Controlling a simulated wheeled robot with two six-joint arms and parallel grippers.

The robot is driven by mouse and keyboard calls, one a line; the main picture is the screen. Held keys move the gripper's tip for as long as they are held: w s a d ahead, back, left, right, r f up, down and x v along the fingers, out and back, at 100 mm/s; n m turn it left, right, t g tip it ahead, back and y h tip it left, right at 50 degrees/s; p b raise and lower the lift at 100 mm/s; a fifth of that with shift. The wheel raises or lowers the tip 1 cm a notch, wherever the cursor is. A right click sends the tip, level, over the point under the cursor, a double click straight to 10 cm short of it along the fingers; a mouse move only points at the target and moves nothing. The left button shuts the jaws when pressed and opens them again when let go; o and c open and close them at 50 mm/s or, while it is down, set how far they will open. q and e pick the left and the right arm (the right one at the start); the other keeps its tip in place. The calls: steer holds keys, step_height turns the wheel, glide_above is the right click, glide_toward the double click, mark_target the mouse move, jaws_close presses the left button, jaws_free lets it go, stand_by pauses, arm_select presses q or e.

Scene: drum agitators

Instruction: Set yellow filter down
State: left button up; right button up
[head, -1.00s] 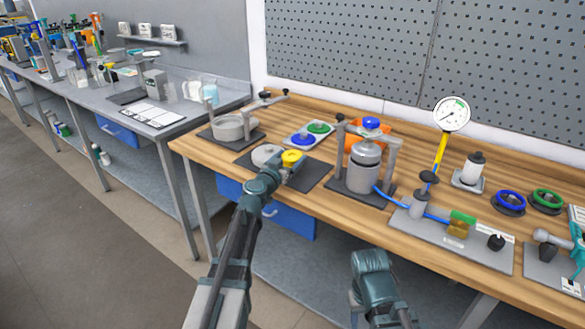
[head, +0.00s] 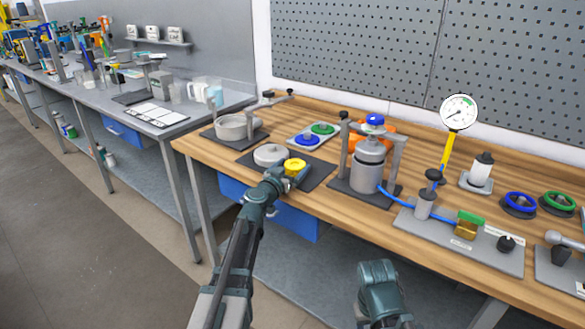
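The yellow filter (head: 295,168) is a small round piece over the dark mat (head: 317,176) near the table's front edge. My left gripper (head: 283,176) is right at its near left side, low over the mat. The fingers are small and partly hidden by my wrist, so I cannot tell whether they still hold the filter. The filter appears at mat level. My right gripper (head: 378,275) is in front of the table, below its edge, with its fingers not clear to see.
A grey round lid (head: 271,155) lies on the mat beside the filter. A tray (head: 302,139) with blue and green discs is behind. A metal vessel (head: 368,166) in a clamp frame stands to the right. A grey pot (head: 236,127) is at the left.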

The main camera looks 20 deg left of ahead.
arm_select(q)
steer(key=shift+r, duration=0.15)
steer(key=shift+s, duration=0.4)
steer(key=s+a, duration=0.2)
steer(key=s, duration=0.9)
steer(key=shift+r+p, duration=0.3)
steer(key=shift+p, duration=0.15)
